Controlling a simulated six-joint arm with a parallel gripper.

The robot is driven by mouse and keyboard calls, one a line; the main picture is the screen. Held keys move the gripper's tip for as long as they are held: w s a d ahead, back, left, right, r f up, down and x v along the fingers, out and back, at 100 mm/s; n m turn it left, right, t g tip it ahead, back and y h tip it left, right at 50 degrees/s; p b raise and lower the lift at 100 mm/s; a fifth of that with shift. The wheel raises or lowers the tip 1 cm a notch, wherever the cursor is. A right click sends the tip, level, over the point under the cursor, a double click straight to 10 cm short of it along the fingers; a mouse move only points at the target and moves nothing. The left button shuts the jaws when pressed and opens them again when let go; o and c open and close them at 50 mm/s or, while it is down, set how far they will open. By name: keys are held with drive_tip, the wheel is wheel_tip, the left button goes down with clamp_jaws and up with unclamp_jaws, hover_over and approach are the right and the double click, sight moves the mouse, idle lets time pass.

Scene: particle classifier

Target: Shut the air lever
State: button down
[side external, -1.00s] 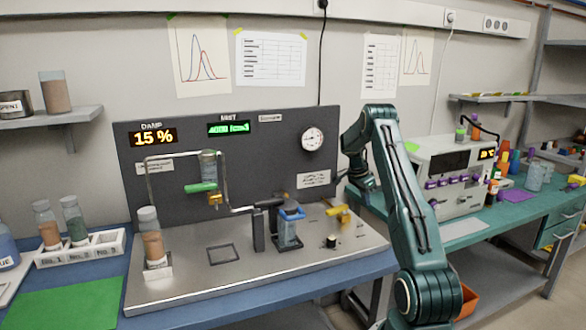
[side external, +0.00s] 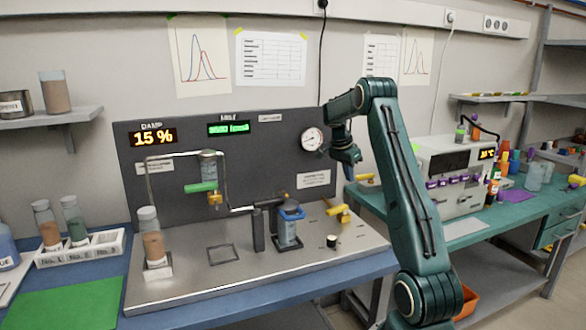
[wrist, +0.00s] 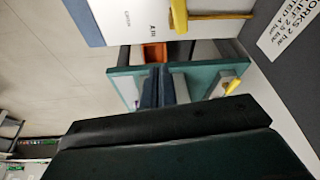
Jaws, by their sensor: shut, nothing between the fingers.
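The yellow air lever (side external: 338,210) stands at the back right of the metal plate, near the dark panel. In the wrist view the yellow lever (wrist: 180,17) is at the top, with its bar running toward the dark panel; small print reading AIR is beside it. My gripper (side external: 350,174) hangs above and slightly right of the lever, clear of it. In the wrist view the gripper fingers (wrist: 160,88) are together and empty, apart from the lever.
The dark panel (side external: 260,165) with a gauge (side external: 312,139) rises behind the plate. A blue-collared jar (side external: 288,228) and a small black knob (side external: 332,241) are left of and before the lever. A teal bench (side external: 470,233) stands right, with another yellow item (side external: 365,177) on its near end.

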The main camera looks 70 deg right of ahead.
drive_tip(key=w+a+r+n+t, duration=0.1)
drive_tip(key=w+a+r+n, duration=0.1)
drive_tip(key=a, duration=0.4)
drive_tip(key=w+a+r+n+t, duration=0.1)
drive_tip(key=w+a+r+n, duration=0.2)
drive_tip(key=a+r, duration=0.2)
drive_tip(key=w+a+r+n+t, duration=0.1)
drive_tip(key=w+a+r+n, duration=0.1)
drive_tip(key=a, duration=0.6)
drive_tip(key=shift+w+a+r+n, duration=0.2)
drive_tip(key=shift+a+r+n, duration=0.1)
drive_tip(key=shift+r+n, duration=0.45)
